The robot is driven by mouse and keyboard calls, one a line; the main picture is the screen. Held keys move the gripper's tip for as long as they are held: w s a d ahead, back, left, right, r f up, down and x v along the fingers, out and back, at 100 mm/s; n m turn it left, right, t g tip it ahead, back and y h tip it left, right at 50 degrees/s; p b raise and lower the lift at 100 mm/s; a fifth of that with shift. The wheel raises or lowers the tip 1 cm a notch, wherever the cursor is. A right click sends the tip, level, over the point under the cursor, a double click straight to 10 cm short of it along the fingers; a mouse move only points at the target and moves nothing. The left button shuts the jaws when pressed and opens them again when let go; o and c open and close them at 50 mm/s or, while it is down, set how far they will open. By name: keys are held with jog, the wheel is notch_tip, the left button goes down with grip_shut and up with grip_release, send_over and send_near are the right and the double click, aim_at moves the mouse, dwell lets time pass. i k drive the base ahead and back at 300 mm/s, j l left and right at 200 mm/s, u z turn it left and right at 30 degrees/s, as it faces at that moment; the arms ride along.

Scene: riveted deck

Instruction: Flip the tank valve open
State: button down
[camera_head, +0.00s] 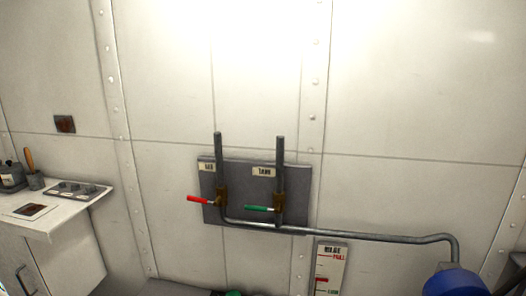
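The tank valve (279,202) is a brass body on the right-hand vertical pipe, under a label reading TANK (264,172). Its green lever (260,208) points left, roughly level and crosswise to the upright pipe. A second brass valve (221,198) sits on the left-hand pipe under another small label that is hard to read. Its red lever (199,200) also points left, crosswise to its pipe. Both valves stand in front of a grey backing plate (241,176) on the wall. My gripper is not in view.
A pipe (370,237) runs right from below the valves to a blue object (455,281). A gauge board (330,266) hangs below it. A white counter (60,214) with small items stands at left. A small dark and green thing shows at the bottom edge. The wall above the valves is clear.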

aim_at(261, 209)
jog(key=i+j+z, duration=0.2)
jog(key=i+j, duration=0.15)
jog(key=i+j+z, duration=0.15)
jog(key=i+j, duration=0.15)
jog(key=j, duration=0.3)
